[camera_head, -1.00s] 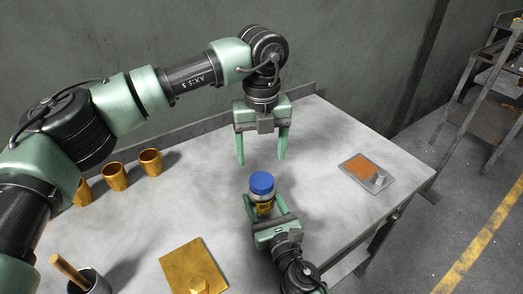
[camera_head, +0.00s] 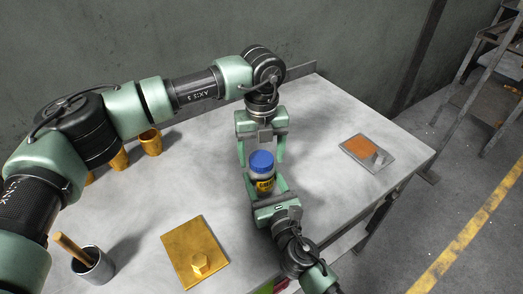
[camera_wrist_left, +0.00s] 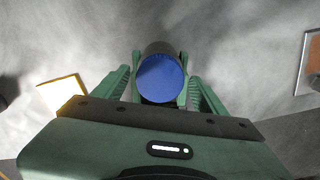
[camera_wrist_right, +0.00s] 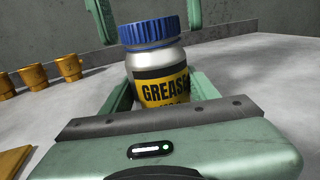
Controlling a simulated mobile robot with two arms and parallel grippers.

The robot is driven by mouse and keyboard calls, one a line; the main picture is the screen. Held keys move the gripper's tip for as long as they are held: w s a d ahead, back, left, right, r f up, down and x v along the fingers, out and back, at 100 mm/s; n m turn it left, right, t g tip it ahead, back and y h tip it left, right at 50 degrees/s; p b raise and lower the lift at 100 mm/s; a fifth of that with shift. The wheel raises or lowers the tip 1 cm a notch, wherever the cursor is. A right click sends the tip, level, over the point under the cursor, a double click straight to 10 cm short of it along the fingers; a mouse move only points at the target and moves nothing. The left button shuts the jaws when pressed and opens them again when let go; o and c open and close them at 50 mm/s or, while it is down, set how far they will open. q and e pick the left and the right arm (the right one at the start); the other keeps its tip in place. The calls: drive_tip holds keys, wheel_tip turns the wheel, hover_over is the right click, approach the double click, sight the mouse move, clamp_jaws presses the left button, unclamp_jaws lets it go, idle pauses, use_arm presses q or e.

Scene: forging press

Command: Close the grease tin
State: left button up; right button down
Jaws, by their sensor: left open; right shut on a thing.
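The grease tin (camera_head: 265,184) is a silver jar with a yellow and black label. It stands over the table, its base hidden by my right gripper. Its ribbed blue lid (camera_head: 261,160) sits on top; I cannot tell how tightly. My right gripper (camera_head: 267,187) is shut on the tin's body, as the right wrist view shows (camera_wrist_right: 163,88). My left gripper (camera_head: 262,157) is open and points down. Its fingers are on either side of the lid, with gaps visible in the left wrist view, where the lid (camera_wrist_left: 160,79) lies between them.
A gold plate with a knob (camera_head: 190,247) lies at the front. A grey tray with an orange pad (camera_head: 377,163) lies to the right. Gold cups (camera_head: 151,142) stand at the back left, and a dark cup with a wooden handle (camera_head: 93,268) at the front left.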

use_arm(q)
drive_tip(key=shift+c, duration=0.3)
drive_tip(key=c, duration=1.4)
drive_tip(key=m, duration=0.9)
drive_tip(key=shift+m, duration=0.3)
drive_tip(key=m, duration=0.4)
drive_tip(key=shift+m, duration=0.3)
drive_tip(key=m, duration=0.3)
drive_tip(key=shift+m, duration=0.3)
drive_tip(key=o, duration=1.6)
drive_tip(key=shift+c, duration=0.2)
